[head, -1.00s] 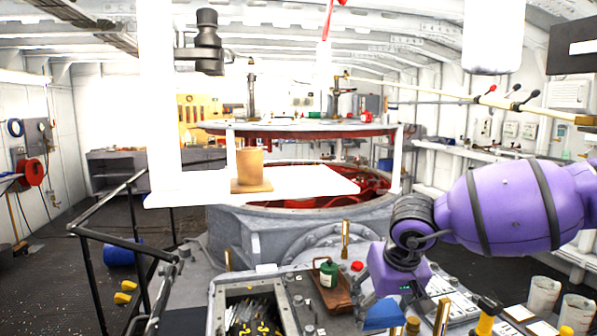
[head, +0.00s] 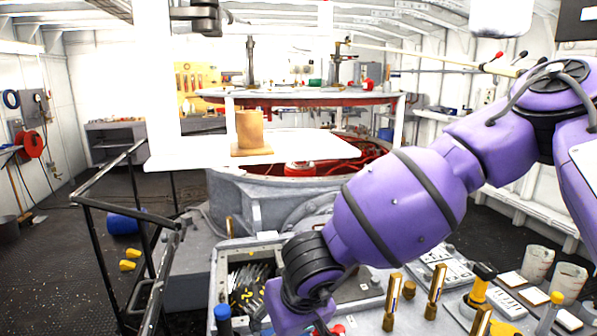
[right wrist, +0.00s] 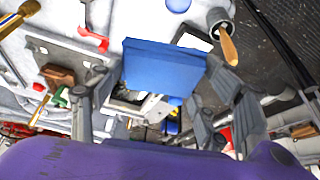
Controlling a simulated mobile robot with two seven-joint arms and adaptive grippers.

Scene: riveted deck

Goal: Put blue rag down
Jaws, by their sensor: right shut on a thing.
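The blue rag (right wrist: 163,68) shows in the right wrist view as a flat, folded blue block. My right gripper (right wrist: 160,82) is shut on it, with one finger at each side of the rag. In the head view my right arm reaches down to the bottom edge, and its purple wrist (head: 290,306) is beside the open box. The fingertips and the rag are out of sight there. My left gripper is not in view.
An open box (head: 217,273) of loose metal pieces lies left of my right wrist. Brass cylinders (head: 394,300) and pale cups (head: 537,264) stand to the right. A metal cup with a wooden-handled tool (right wrist: 224,32) is near the rag.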

